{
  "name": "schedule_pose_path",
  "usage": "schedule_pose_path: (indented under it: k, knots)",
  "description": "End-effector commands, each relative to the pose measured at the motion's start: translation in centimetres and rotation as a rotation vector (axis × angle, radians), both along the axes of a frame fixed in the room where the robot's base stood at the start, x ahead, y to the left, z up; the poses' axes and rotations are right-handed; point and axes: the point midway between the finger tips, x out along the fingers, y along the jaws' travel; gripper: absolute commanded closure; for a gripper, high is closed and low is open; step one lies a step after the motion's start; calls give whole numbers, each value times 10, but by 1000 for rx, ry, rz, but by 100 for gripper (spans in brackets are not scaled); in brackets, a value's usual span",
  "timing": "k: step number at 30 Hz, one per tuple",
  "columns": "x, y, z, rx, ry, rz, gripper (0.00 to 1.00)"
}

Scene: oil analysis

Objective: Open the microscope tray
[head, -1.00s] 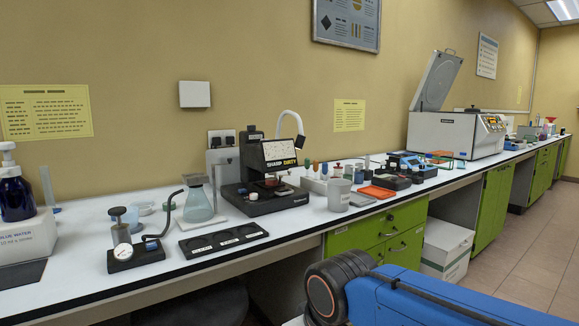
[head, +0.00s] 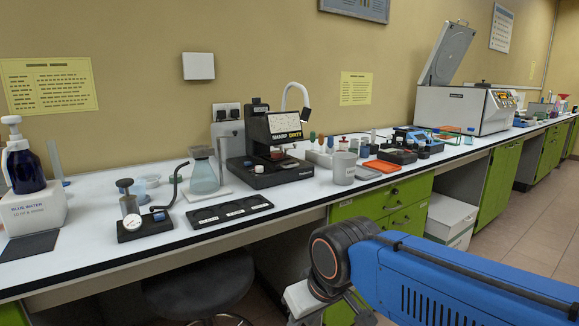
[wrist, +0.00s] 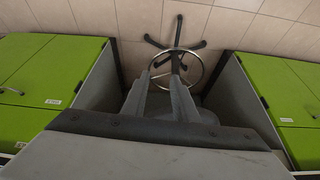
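The microscope (head: 270,165) is a black device on the white bench, with a lit screen reading "SHARP DIRTY". Its dark base faces the bench front; I cannot tell how its tray stands at this size. A flat black plate with round recesses (head: 229,211) lies in front of it near the bench edge. My gripper (head: 330,308) is low in the head view, in front of and below the bench edge, partly cut off by the frame. In the wrist view my gripper (wrist: 160,82) points at the floor, its two fingers apart with nothing between them.
A stool (head: 203,284) stands under the bench. Green drawers (head: 385,205) are right of the knee space. A flask (head: 204,175), a gauge pump (head: 140,215) and a grey beaker (head: 344,168) stand close around the microscope.

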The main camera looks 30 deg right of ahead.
Motion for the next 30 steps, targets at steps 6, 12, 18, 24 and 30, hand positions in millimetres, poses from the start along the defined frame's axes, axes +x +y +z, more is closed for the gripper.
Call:
schedule_pose_path:
  k: [6, 12, 18, 24, 30]
  knots:
    - [23, 2, 14, 141, 59, -118, 74]
    - [58, 0, 35, 328, 99, -249, 74]
    - [101, -14, 61, 524, 101, -366, 74]
    - [147, -44, 91, 721, 67, -471, 74]
    - [190, -94, 124, 917, -8, -563, 74]
